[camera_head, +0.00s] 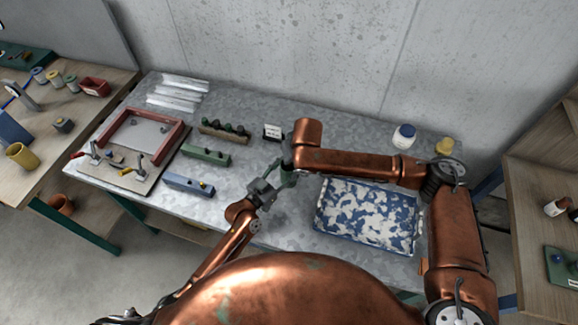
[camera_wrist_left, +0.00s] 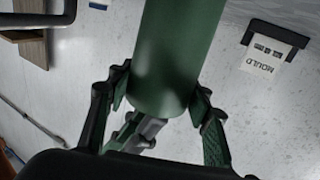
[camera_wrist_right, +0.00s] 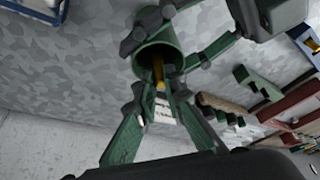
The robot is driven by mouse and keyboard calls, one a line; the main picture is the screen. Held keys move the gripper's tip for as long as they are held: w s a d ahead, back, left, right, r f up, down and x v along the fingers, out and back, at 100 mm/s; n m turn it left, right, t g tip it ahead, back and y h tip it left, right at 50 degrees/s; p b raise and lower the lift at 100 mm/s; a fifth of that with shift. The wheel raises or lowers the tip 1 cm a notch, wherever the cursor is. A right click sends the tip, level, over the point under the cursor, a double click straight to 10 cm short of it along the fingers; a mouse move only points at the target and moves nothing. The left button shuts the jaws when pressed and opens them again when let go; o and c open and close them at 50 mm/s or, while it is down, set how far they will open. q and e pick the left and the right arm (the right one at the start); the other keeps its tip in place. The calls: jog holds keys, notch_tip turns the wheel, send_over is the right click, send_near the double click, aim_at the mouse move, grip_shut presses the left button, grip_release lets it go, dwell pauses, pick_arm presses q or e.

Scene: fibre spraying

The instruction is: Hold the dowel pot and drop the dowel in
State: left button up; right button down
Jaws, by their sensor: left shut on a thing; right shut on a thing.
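The dowel pot is a green cylinder (camera_head: 288,179), upright near the middle of the table. My left gripper (camera_head: 272,187) is shut on its side; the left wrist view shows the pot (camera_wrist_left: 172,60) between the fingers (camera_wrist_left: 163,105). In the right wrist view I look at the pot's open mouth (camera_wrist_right: 158,52). A thin brass-coloured dowel (camera_wrist_right: 158,68) shows at the mouth, between the tips of my right gripper (camera_wrist_right: 160,88), which is shut on it. Its lower end appears inside the pot; its depth is hidden. In the head view my right arm hides the right gripper.
A blue tray (camera_head: 322,232) with white patches lies right of the pot. Left are a green block (camera_head: 206,154), a blue block (camera_head: 187,184), a brown rack (camera_head: 222,132) and a red frame (camera_head: 108,127). A MOULD card (camera_head: 272,131) stands behind. Jars (camera_head: 404,137) stand at back right.

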jog(key=shift+f, duration=0.6)
jog(key=c, duration=1.9)
grip_release()
jog(key=shift+c, duration=0.2)
jog(key=v, duration=1.2)
